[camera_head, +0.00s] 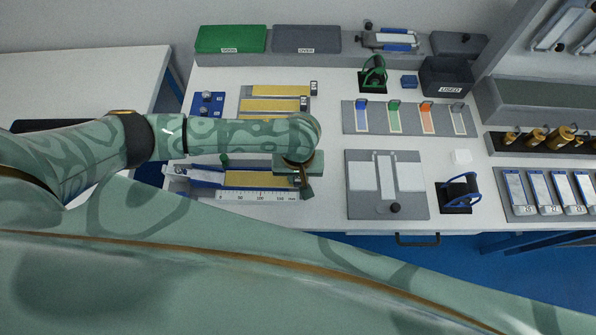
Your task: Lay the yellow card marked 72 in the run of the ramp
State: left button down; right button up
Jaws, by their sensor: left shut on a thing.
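A long yellow card (262,180) lies level along the run beside the ramp (205,176), just behind a white scale strip (258,196). My left gripper (306,188) is shut at the right end of this card, pointing down. The gripper and wrist cover that end, so its number does not show. I cannot tell whether the card rests fully on the run. Other yellow cards (275,105) lie in a grey rack behind my left forearm, with small tags at their right ends, too small to read. My right gripper is not in view.
Right of the gripper stands a grey plate with pale strips and a black knob (395,208). A blue-handled tool (459,190) is further right. Behind are a rack of coloured strips (378,118), a green-handled tool (374,75) and the USED bin (447,78).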

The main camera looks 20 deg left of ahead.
pick_arm(q)
jog(key=shift+f, duration=0.2)
dwell(0.6)
jog(key=c, duration=1.2)
grip_release()
notch_tip(320, 180, up, 16)
jog(key=p, duration=0.8)
jog(key=shift+r, duration=0.15)
